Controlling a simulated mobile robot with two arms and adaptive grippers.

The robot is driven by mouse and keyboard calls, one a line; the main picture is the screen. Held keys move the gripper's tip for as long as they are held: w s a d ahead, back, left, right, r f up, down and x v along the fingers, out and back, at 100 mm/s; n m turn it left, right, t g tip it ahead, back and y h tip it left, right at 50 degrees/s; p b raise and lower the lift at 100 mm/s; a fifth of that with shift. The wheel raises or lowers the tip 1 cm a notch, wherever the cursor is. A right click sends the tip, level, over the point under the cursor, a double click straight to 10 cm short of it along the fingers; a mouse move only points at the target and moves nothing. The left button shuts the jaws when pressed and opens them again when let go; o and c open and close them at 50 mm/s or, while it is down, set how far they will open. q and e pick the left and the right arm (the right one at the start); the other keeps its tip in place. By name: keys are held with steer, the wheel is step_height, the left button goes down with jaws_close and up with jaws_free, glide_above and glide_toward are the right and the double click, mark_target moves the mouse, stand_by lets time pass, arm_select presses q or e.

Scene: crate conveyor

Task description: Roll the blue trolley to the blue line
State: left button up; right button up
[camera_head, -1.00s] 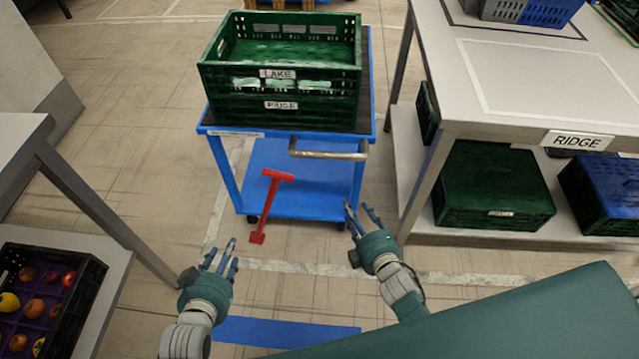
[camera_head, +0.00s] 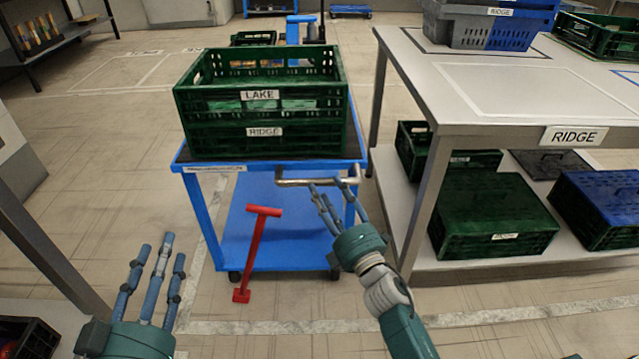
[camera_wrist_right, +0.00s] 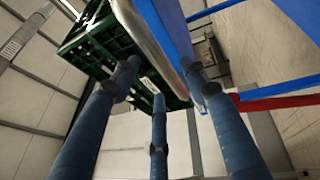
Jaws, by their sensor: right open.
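The blue trolley (camera_head: 300,235) stands ahead, bearing two stacked green crates (camera_head: 262,138) labelled LAKE and RIDGE. A grey metal handle (camera_head: 298,182) sticks out from its near right edge. A red T-shaped lever (camera_head: 255,248) stands tilted at its near side. My right gripper (camera_head: 333,190) is open, its fingertips close to the handle; contact is unclear. In the right wrist view the handle (camera_wrist_right: 150,45) runs past the spread fingers (camera_wrist_right: 160,90). My left gripper (camera_head: 160,252) is open and empty at lower left, apart from the trolley. The blue line is out of view.
A table (camera_head: 480,118) with a RIDGE sign stands close on the right, with crates (camera_head: 495,222) on its lower shelf. Another table leg (camera_head: 50,250) is at left. A white floor line (camera_head: 270,327) crosses the near floor.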

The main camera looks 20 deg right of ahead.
mark_target(321, 184)
steer(key=shift+x, duration=2.4)
arm_select(q)
steer(key=r+t, duration=0.1)
steer(key=r, duration=0.2)
steer(key=shift+s+d+r+t, duration=0.1)
steer(key=shift+d+r+t, duration=0.1)
steer(key=shift+t, duration=0.2)
arm_select(e)
jaws_close()
